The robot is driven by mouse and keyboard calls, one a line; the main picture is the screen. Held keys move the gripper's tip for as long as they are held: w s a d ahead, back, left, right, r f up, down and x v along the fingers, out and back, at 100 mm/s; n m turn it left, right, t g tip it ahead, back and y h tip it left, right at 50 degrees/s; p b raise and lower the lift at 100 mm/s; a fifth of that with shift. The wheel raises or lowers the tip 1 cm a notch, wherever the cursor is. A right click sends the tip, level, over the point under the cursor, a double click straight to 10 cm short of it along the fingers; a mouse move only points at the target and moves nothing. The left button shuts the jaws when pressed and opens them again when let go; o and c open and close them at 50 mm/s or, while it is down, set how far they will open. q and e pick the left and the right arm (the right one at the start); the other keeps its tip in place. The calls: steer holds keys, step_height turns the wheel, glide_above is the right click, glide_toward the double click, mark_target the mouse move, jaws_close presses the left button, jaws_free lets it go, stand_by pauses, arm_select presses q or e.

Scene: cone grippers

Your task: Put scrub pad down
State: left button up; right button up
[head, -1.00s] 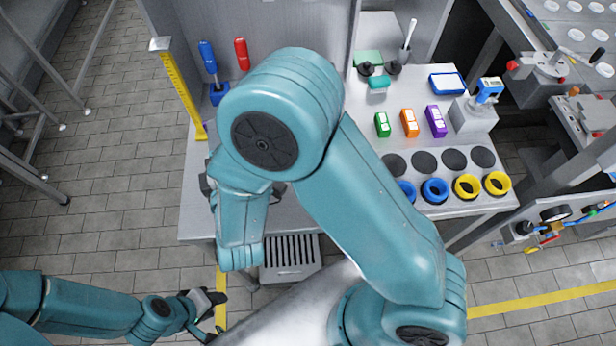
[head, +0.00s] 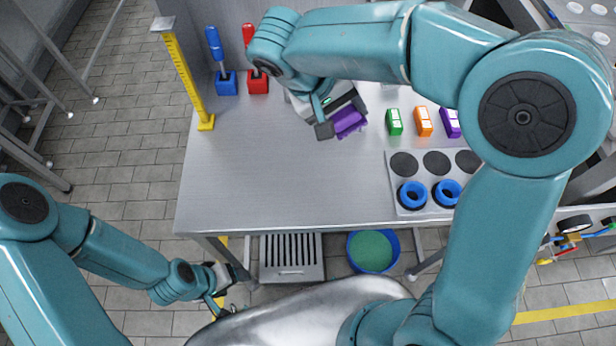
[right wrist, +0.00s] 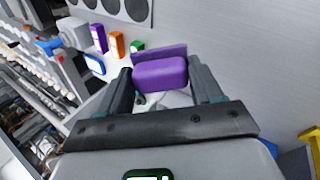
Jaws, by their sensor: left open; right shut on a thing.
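A purple scrub pad (head: 347,122) is held between the fingers of my right gripper (head: 342,113), above the metal table (head: 260,180) near its back middle. In the right wrist view the purple pad (right wrist: 160,74) sits between both fingertips. I cannot tell from the head view whether it touches the table. My left gripper (head: 228,290) is open and empty, low in front of the table's left side.
Blue (head: 227,83) and red (head: 258,82) holders with tools stand at the back left, beside a yellow upright gauge (head: 184,80). Green (head: 394,121), orange (head: 424,121) and purple (head: 450,122) blocks stand right of the pad. A ring board (head: 398,185) lies front right. The table's front left is clear.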

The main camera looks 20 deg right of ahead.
steer(key=a+r+m+y+b, duration=0.1)
steer(key=a+r+m+y, duration=0.2)
steer(key=a+r+y, duration=0.2)
steer(key=shift+a+r+y+b, duration=0.15)
steer(key=shift+a+y+b, duration=0.25)
steer(key=shift+a, duration=0.55)
step_height(320, 180, down, 15)
steer(key=shift+f+b, duration=0.1)
steer(key=shift+b, duration=0.3)
step_height(320, 180, down, 4)
steer(key=shift+f, duration=0.25)
steer(key=o, duration=1.1)
